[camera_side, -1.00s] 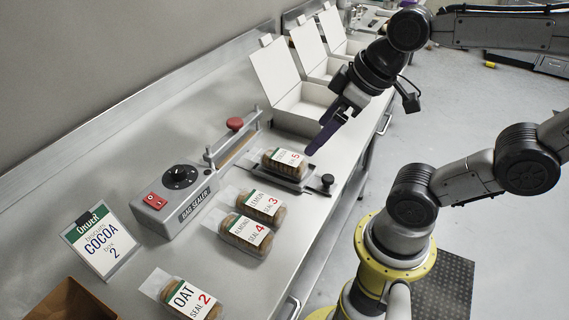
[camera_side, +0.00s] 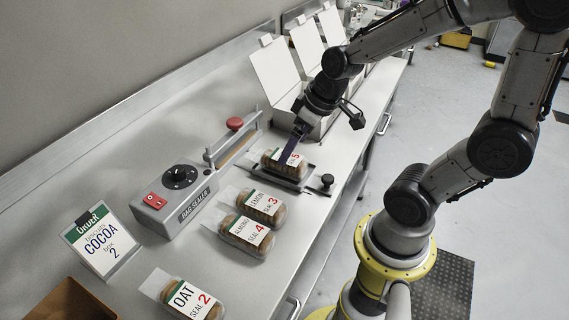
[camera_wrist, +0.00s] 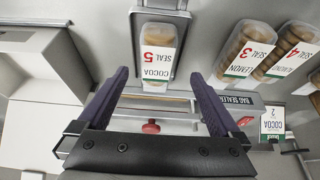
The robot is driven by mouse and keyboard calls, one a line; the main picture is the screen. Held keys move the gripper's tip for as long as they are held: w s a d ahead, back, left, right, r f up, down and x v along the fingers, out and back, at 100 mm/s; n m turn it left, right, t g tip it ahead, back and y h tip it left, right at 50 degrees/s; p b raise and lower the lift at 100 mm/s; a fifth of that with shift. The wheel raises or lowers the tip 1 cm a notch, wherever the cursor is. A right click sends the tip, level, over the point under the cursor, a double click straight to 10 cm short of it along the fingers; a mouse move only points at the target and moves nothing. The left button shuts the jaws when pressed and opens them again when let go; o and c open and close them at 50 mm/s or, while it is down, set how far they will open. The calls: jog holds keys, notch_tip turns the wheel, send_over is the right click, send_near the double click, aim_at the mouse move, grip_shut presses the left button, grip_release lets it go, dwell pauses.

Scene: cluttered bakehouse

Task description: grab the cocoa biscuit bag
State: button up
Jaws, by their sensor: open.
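The cocoa biscuit bag (camera_side: 297,165) lies on the small dark tray (camera_side: 310,184) in front of the bag sealer. In the wrist view the bag (camera_wrist: 158,48) shows its label, "COCOA SEAL 5", at the top centre. My gripper (camera_side: 286,158) is open, its purple fingers pointing down at the bag and partly covering it in the side view. In the wrist view the open fingers (camera_wrist: 158,74) stand left and right of the label's end, with nothing between them. I cannot tell how high the fingertips are above the bag.
The lemon bag (camera_side: 263,205), almond bag (camera_side: 244,233) and oat bag (camera_side: 183,297) lie in front of the bag sealer (camera_side: 172,198). Open white boxes (camera_side: 278,78) stand behind my gripper. An order card (camera_side: 101,240) reads cocoa, 2.

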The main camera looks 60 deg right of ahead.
aim_at(276, 161)
jog(key=shift+d+x, duration=0.15)
jog(key=shift+x, duration=1.2)
jog(key=shift+d+x, duration=0.1)
jog(key=shift+x, duration=1.25)
jog(key=shift+w+f, duration=0.1)
jog(key=shift+f, duration=0.1)
grip_shut()
jog(key=shift+r, duration=0.1)
